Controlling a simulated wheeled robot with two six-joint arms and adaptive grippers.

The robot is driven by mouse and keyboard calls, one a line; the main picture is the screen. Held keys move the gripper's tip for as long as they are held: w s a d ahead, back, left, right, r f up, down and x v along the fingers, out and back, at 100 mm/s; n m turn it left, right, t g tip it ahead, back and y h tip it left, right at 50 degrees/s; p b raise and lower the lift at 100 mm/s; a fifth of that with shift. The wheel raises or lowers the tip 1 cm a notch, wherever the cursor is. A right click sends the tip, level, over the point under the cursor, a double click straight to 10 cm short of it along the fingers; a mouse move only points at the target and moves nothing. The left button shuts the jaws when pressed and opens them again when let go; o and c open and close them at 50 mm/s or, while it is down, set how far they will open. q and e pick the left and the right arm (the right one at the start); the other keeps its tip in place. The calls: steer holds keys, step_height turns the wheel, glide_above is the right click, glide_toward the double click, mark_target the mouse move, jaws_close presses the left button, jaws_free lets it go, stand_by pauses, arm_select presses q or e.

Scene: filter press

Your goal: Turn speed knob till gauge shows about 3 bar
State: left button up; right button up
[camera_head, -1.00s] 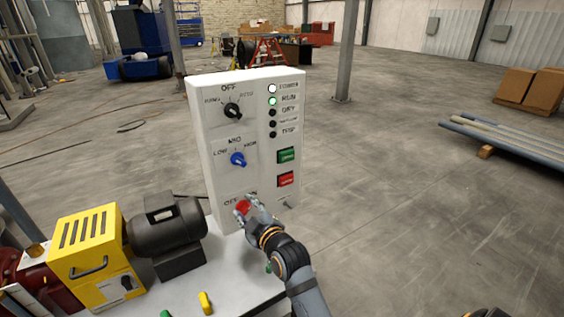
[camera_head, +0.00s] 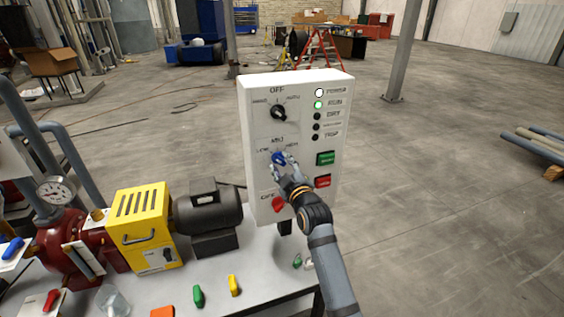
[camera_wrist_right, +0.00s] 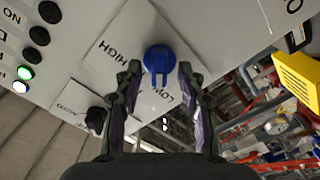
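The blue speed knob (camera_head: 279,158), marked LOW, MID and HIGH, is on the front of the white control box (camera_head: 258,187). My right gripper (camera_head: 283,168) is in front of it and partly covers it. In the right wrist view the blue knob (camera_wrist_right: 159,60) lies just ahead of and between the fingertips of my right gripper (camera_wrist_right: 159,72). The fingers are open, with a gap on both sides; contact is not clear. The round white gauge (camera_head: 55,190) stands at the left above the red pump (camera_head: 68,240); its reading is too small to tell. My left gripper is out of view.
A black selector (camera_head: 279,113) is above the blue knob and a red switch (camera_head: 279,204) below. Green (camera_head: 325,158) and red (camera_head: 322,181) buttons sit right of the gripper. The RUN lamp (camera_head: 318,105) glows green. The yellow unit (camera_head: 140,228) and motor (camera_head: 208,212) stand left.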

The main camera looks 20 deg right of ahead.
steer(key=shift+w+d, duration=0.1)
jaws_close()
steer(key=shift+m, duration=0.3)
steer(key=m+p, duration=0.2)
steer(key=m, duration=0.1)
steer(key=shift+r+m, duration=0.1)
steer(key=shift+m, duration=0.2)
steer(key=shift+m+p, duration=1.15)
steer(key=shift+m, duration=1.05)
